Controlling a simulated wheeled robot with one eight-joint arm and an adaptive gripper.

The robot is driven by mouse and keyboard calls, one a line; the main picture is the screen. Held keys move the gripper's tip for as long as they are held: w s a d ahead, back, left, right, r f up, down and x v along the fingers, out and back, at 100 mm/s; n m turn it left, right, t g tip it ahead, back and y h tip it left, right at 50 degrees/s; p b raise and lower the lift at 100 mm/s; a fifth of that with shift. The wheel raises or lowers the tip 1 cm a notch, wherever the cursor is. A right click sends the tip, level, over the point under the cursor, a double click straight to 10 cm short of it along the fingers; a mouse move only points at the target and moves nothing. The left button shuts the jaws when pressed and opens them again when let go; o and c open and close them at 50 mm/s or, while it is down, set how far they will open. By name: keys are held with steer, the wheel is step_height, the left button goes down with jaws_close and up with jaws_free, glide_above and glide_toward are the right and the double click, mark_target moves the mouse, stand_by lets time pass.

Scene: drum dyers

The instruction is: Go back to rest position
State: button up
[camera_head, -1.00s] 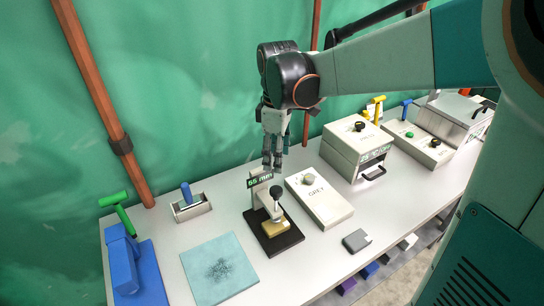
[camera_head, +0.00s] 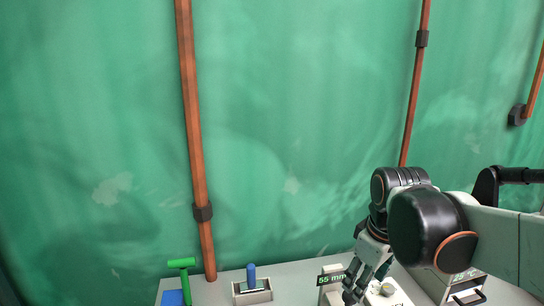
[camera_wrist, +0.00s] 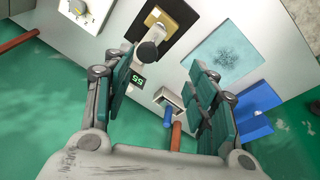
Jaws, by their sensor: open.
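My gripper (camera_head: 363,279) is at the lower right of the head view, above the bench and in front of the "55 mm" device (camera_head: 331,283). In the wrist view my gripper (camera_wrist: 165,85) has its two fingers wide apart with nothing between them. Through that gap the wrist view shows the black-based device with its round knob (camera_wrist: 147,50) and its lit "55" display (camera_wrist: 138,79). My gripper touches nothing that I can make out.
A blue-handled tool (camera_head: 251,276) stands in a small holder, left of it a green-handled tool (camera_head: 181,263). The GREY box (camera_head: 388,296) is partly hidden by my gripper. The wrist view shows a light blue mat (camera_wrist: 227,50). Copper pipes (camera_head: 195,140) run up the green wall.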

steer(key=s+f+m+t+b, duration=0.4)
steer(key=s+f+m+b, duration=0.3)
steer(key=s, duration=0.3)
steer(key=shift+s+f+t, duration=0.2)
steer(key=shift+f+t, duration=0.2)
steer(key=shift+f, duration=0.5)
